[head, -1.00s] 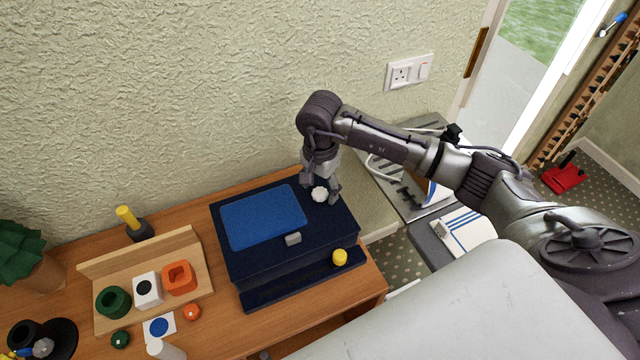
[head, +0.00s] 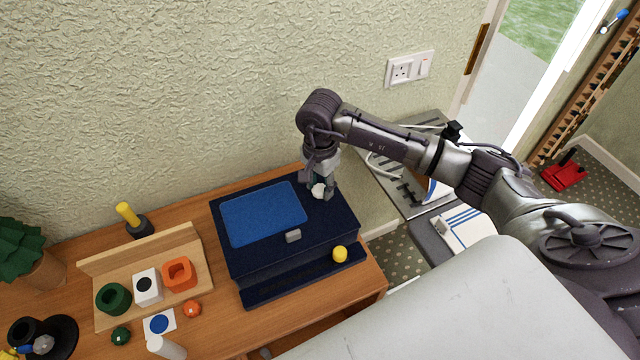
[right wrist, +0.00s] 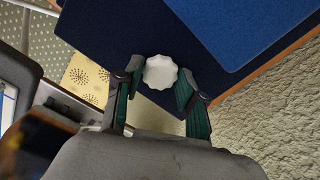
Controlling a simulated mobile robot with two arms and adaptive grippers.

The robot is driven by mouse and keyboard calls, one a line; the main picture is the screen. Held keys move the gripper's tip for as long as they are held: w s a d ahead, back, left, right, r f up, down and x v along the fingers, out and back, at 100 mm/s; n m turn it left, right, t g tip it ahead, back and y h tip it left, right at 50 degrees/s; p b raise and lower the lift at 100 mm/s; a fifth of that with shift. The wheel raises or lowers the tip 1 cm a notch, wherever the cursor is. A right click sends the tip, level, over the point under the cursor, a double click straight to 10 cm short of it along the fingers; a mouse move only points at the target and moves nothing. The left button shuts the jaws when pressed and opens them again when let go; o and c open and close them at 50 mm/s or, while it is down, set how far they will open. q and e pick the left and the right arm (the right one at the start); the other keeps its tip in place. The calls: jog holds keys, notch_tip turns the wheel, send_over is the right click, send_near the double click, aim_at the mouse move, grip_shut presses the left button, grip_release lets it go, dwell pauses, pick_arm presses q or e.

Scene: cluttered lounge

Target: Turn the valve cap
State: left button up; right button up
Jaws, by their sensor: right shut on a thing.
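The valve cap (head: 318,190) is a small white scalloped knob on the right part of a dark navy box (head: 285,258) on the wooden desk. My right gripper (head: 322,191) points down at it from above. In the right wrist view the cap (right wrist: 160,72) sits between the two green-padded fingertips of the right gripper (right wrist: 157,82), which is shut on it. The fingers partly hide the cap in the head view. My left gripper is not in view.
The textured wall (head: 190,90) rises close behind. A grey side table (head: 405,200) stands right.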

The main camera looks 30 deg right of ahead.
jog(key=m+b, duration=0.3)
jog(key=m, duration=0.1)
jog(key=shift+f, duration=0.15)
jog(key=m+b, duration=0.3)
jog(key=m, duration=0.3)
jog(key=shift+m+b, duration=0.3)
jog(key=m+b, duration=0.2)
jog(key=m, duration=0.6)
jog(key=m+b, duration=0.1)
jog(key=m, duration=0.1)
jog(key=shift+r+m, duration=0.2)
jog(key=shift+m, duration=0.2)
jog(key=o, duration=1.1)
jog(key=shift+o, duration=0.2)
